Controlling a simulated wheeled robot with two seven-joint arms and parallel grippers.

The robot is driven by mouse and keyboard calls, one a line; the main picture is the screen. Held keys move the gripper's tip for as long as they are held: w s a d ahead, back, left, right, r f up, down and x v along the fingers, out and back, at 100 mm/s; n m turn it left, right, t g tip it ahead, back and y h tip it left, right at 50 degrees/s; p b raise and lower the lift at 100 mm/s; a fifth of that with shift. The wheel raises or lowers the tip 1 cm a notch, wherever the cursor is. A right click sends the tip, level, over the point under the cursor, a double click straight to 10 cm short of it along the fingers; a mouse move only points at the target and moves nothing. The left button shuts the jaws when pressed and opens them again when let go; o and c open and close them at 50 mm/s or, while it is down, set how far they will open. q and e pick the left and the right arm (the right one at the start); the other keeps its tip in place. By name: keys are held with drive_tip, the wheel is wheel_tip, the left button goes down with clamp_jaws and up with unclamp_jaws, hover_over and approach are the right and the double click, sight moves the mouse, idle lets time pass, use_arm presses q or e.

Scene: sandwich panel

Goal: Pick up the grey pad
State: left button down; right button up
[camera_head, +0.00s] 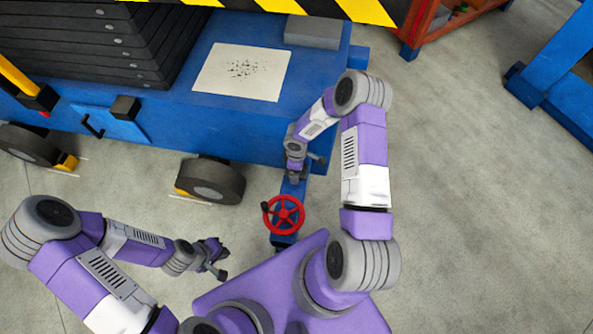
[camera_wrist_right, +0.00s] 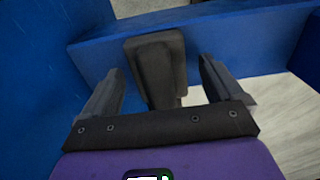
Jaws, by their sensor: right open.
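A flat grey pad (camera_head: 313,32) lies on the far right corner of the blue cart top (camera_head: 185,97), beside a speckled white sheet. My right gripper (camera_head: 305,172) is low beside the cart's right front corner, well short of the pad. In the right wrist view my right gripper (camera_wrist_right: 166,92) is open, with a dark grey block on a short stalk (camera_wrist_right: 157,65) between or just beyond its fingers. I cannot tell whether they touch it. The pad cannot be made out there. My left gripper (camera_head: 217,258) hangs over the floor at lower left, its fingers apart and empty.
The speckled white sheet (camera_head: 241,73) lies on the cart beside a black ribbed stack (camera_head: 130,40). A yellow-black striped edge (camera_head: 345,10) overhangs the back. A red handwheel (camera_head: 284,215) stands near my right arm.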

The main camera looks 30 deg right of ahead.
drive_tip(key=shift+w, duration=0.1)
drive_tip(key=c, duration=1.2)
drive_tip(key=shift+o, duration=0.2)
wheel_tip(320, 180, up, 10)
drive_tip(key=p, duration=0.3)
drive_tip(key=shift+p, duration=0.3)
